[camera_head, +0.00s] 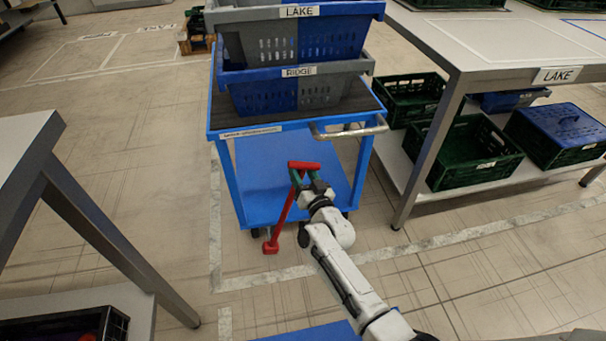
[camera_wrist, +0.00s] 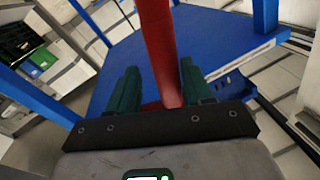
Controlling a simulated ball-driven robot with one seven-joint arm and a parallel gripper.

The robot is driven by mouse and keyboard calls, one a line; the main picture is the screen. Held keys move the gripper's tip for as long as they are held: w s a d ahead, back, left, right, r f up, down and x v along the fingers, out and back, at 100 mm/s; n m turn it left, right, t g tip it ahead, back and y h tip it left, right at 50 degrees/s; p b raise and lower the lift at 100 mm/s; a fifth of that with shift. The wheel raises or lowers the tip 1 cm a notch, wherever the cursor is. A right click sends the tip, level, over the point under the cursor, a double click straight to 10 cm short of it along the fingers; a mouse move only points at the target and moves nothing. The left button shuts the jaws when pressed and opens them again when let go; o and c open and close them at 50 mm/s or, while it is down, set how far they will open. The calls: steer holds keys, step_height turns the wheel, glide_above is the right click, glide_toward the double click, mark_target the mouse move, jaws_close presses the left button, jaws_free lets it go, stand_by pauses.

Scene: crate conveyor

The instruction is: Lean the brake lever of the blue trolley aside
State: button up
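The blue trolley (camera_head: 248,185) stands ahead of me in the head view. Its red brake lever (camera_head: 284,217) has a red crossbar on top and a red foot near the floor, and slants up to the right at the trolley's near side. My gripper (camera_head: 307,178) is at the lever's upper end, just below the crossbar. In the wrist view, the lever (camera_wrist: 160,45) runs between the two dark green fingers of my gripper (camera_wrist: 158,82). A small gap shows on the left of the lever; contact on the right is unclear. The fingers look open.
Two stacked blue-grey crates, RIDGE (camera_head: 285,96) below and LAKE (camera_head: 263,38) above, stand on the trolley's top. A metal handle (camera_head: 350,133) juts from its right side. A table (camera_head: 470,66) with green crates below stands right, another table (camera_head: 22,150) left.

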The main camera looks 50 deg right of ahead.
steer(key=p+v, duration=0.3)
steer(key=v, duration=0.7)
steer(key=shift+s+a+p, duration=0.2)
steer(key=shift+s+p, duration=0.1)
stand_by(0.4)
steer(key=s+a+f+n+g+y, duration=0.1)
steer(key=s+a+n+g+y, duration=0.1)
steer(key=a+n+g+y, duration=0.3)
steer(key=s+a+f+n+g+y, duration=0.1)
steer(key=s+a+f+y, duration=0.15)
steer(key=a, duration=0.45)
steer(key=s+a+r+n+g, duration=0.1)
steer(key=s+r+g, duration=0.3)
steer(key=s, duration=0.6)
steer(key=s+r+n+g, duration=0.1)
steer(key=s+g, duration=0.5)
steer(key=s, duration=0.4)
step_height(320, 180, up, 25)
steer(key=p, duration=2.4)
steer(key=shift+p, duration=0.3)
